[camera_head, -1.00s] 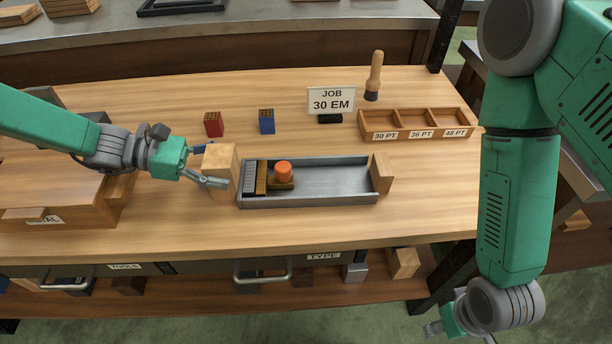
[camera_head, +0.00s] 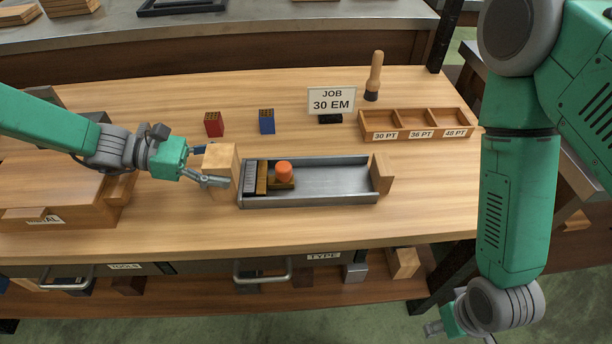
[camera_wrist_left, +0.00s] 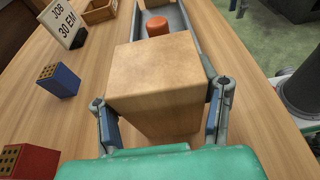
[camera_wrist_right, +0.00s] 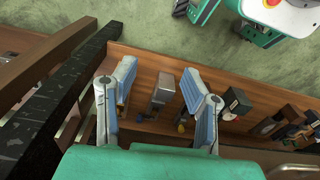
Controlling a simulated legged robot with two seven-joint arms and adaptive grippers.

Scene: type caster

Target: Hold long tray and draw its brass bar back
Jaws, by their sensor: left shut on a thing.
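The long grey metal tray (camera_head: 335,180) lies on the bench with a wooden block at each end. A brass bar (camera_head: 262,178) stands across its left part, beside grey type pieces (camera_head: 249,178). An orange knob (camera_head: 284,170) sits right of the bar on a brass-coloured base. My left gripper (camera_head: 207,166) is shut on the left wooden end block (camera_head: 220,168); in the left wrist view its fingers flank this block (camera_wrist_left: 160,82). The orange knob (camera_wrist_left: 157,26) shows beyond it. My right gripper (camera_head: 440,328) hangs low at the bench's right front; in the right wrist view its fingers (camera_wrist_right: 158,100) are apart and empty.
A red block (camera_head: 213,124), a blue block (camera_head: 266,121) and a job sign (camera_head: 331,101) stand behind the tray. A three-part wooden box (camera_head: 416,124) and a wooden-handled tool (camera_head: 374,76) are at back right. The bench front is clear.

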